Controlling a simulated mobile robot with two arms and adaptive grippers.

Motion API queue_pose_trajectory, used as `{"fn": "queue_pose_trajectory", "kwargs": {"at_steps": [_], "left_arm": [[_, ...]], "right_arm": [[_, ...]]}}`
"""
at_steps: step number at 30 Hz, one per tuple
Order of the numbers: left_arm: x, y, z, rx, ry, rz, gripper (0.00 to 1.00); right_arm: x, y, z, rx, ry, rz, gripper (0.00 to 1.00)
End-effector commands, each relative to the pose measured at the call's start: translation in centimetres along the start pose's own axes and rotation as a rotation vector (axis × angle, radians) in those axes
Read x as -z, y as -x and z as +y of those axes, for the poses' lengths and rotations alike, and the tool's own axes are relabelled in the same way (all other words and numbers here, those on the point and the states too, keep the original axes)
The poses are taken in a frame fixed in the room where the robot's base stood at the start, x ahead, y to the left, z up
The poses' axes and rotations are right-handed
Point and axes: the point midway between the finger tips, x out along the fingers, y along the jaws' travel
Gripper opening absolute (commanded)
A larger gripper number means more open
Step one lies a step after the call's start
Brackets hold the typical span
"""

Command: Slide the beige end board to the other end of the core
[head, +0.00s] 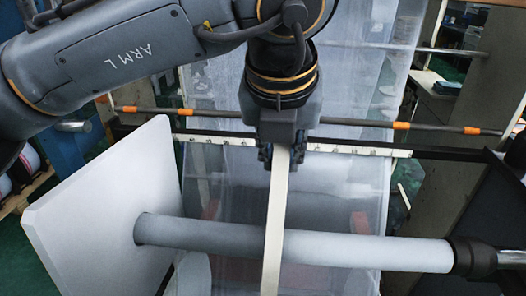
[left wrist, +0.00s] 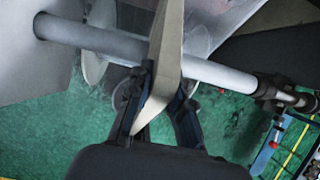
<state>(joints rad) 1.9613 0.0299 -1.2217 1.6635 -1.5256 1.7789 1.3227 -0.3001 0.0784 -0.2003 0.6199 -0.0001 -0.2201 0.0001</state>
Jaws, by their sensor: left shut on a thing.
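The beige end board (head: 274,225) shows edge-on in the head view, as a narrow upright strip across the core (head: 365,250), about midway along it. My left gripper (head: 281,160) is shut on its top edge from above. In the left wrist view the beige end board (left wrist: 167,60) is between the two fingers (left wrist: 160,88), and the core (left wrist: 215,75) passes behind it on both sides. Whether the core runs through the board is hidden. My right gripper is in neither view.
A large pale square board (head: 95,215) stands at the core's left end. A dark chuck (head: 475,257) is at its right end. Translucent film (head: 330,85) hangs behind. A bar with orange bands (head: 445,128) crosses behind the gripper. The core is bare on both sides of the beige board.

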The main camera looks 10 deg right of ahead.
Motion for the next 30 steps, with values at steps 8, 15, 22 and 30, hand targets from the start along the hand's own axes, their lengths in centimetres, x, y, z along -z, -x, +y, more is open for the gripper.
{"fn": "queue_pose_trajectory", "kwargs": {"at_steps": [8,15,22,30], "left_arm": [[0.3,-0.4,-0.5,0.002,-0.004,0.009,0.00],[0.3,-0.4,-1.2,0.002,-0.005,0.010,0.00],[0.3,-0.4,-3.3,0.002,-0.007,0.010,0.00],[0.4,-0.5,-5.7,0.003,-0.006,0.011,0.00]], "right_arm": [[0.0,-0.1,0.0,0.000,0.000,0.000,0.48],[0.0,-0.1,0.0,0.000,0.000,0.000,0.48],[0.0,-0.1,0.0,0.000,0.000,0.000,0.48],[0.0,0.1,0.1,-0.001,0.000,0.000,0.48]]}}
